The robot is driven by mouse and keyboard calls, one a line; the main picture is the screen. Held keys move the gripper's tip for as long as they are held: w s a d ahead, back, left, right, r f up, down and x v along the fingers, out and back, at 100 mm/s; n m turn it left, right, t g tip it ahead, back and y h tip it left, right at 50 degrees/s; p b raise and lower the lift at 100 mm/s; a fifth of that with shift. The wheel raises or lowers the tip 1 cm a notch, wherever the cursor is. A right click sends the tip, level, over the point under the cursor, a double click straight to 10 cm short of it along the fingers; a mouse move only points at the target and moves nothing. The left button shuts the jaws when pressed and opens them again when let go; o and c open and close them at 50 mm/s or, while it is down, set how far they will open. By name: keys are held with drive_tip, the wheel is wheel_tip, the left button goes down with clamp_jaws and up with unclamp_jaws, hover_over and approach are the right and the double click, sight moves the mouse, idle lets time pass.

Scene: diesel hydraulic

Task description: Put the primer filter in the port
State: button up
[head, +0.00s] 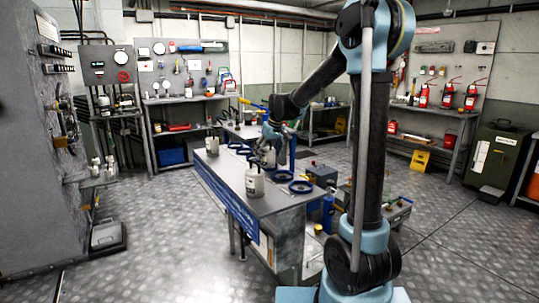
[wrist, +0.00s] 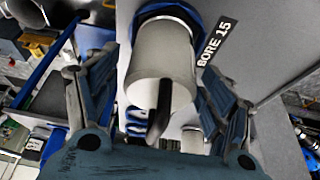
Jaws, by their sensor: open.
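My gripper (head: 268,143) is over the grey workbench, fingers pointing down. In the wrist view, my gripper (wrist: 160,90) is open, with one finger on each side of a white cylindrical filter (wrist: 162,55) with a dark stem. A blue ring port (wrist: 178,10) surrounds the filter's far end, beside a "BORE 15" label (wrist: 216,42); how deep it sits is hidden. In the head view, one white filter (head: 254,183) stands at the near edge and another (head: 212,144) at the far left. Which is the primer filter I cannot tell.
More white cylinders (wrist: 192,141) show low in the wrist view. A grey machine (head: 38,140) stands at left. The floor between it and the bench is clear.

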drive_tip(key=v, duration=1.2)
drive_tip(key=s+d+f+m+h, duration=0.1)
drive_tip(key=s+d+f, duration=0.2)
drive_tip(key=s+d, duration=0.45)
drive_tip(key=s+d+f+m, duration=0.25)
drive_tip(key=s+d, duration=0.25)
drive_tip(key=s, duration=0.5)
drive_tip(key=s+d+f+m, duration=0.1)
drive_tip(key=s+d+f, duration=0.2)
drive_tip(key=s+f, duration=0.2)
drive_tip(key=s+d+f+m+g+h, duration=0.1)
drive_tip(key=s+d+f, duration=0.2)
drive_tip(key=s+f, duration=0.3)
drive_tip(key=s+d+f+m, duration=0.1)
drive_tip(key=s+d+f, duration=0.2)
drive_tip(key=s+f, duration=0.3)
drive_tip(key=s, duration=0.2)
drive_tip(key=shift+s+d+h, duration=0.3)
drive_tip(key=shift+s, duration=0.05)
